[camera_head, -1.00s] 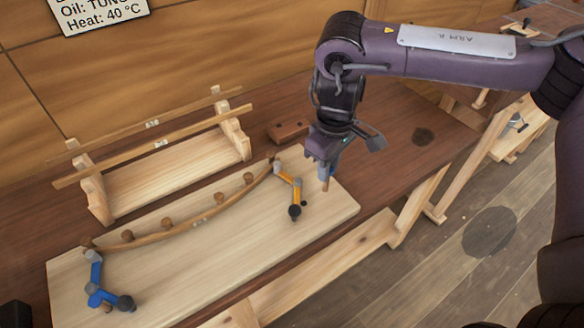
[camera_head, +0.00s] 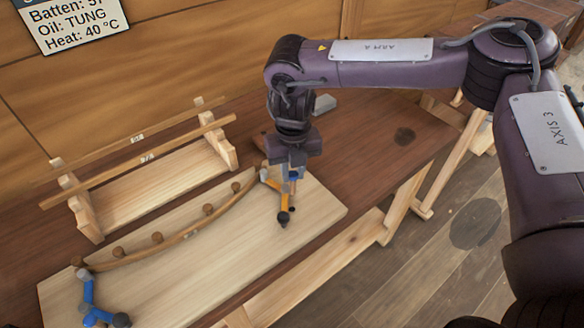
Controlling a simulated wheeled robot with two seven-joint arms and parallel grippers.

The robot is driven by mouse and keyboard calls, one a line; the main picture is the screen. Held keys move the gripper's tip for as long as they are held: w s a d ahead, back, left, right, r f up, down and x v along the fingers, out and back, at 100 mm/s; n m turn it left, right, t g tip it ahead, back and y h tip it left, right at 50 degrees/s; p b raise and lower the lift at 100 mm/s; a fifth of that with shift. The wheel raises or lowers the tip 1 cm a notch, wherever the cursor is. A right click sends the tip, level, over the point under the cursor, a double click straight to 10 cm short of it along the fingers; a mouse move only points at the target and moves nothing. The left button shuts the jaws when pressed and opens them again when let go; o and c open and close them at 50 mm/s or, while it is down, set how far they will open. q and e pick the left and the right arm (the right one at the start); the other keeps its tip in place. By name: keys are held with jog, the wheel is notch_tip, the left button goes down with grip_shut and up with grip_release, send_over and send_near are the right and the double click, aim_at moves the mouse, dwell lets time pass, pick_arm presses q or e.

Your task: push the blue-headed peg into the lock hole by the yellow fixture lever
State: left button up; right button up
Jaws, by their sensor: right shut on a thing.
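My right gripper (camera_head: 291,173) points down at the yellow fixture lever (camera_head: 284,200) near the board's right end. It is shut on the blue-headed peg (camera_head: 293,177), of which only a small blue part shows between the fingers. The peg's lower end and the lock hole are hidden by the gripper and the lever, so I cannot tell whether the peg is in the hole. The lever has a dark knob (camera_head: 283,218) at its near end. My left gripper is not in view.
A pale board (camera_head: 205,258) lies on the brown bench and carries a curved wooden batten (camera_head: 190,228) along several round pegs. A blue lever (camera_head: 88,293) sits at its left end. A wooden rack (camera_head: 160,182) with long strips stands behind. The board's front middle is clear.

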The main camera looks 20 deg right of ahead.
aim_at(292, 191)
jog(key=shift+w+f+n, duration=0.1)
jog(key=shift+n, duration=0.6)
jog(key=shift+f, duration=0.15)
notch_tip(292, 191, down, 5)
jog(key=b, duration=0.4)
jog(key=shift+f+b, duration=0.2)
jog(key=shift+b, duration=0.15)
jog(key=shift+f, duration=0.1)
jog(key=shift+f, duration=0.35)
jog(key=shift+f+b, duration=0.55)
jog(key=shift+f, duration=0.4)
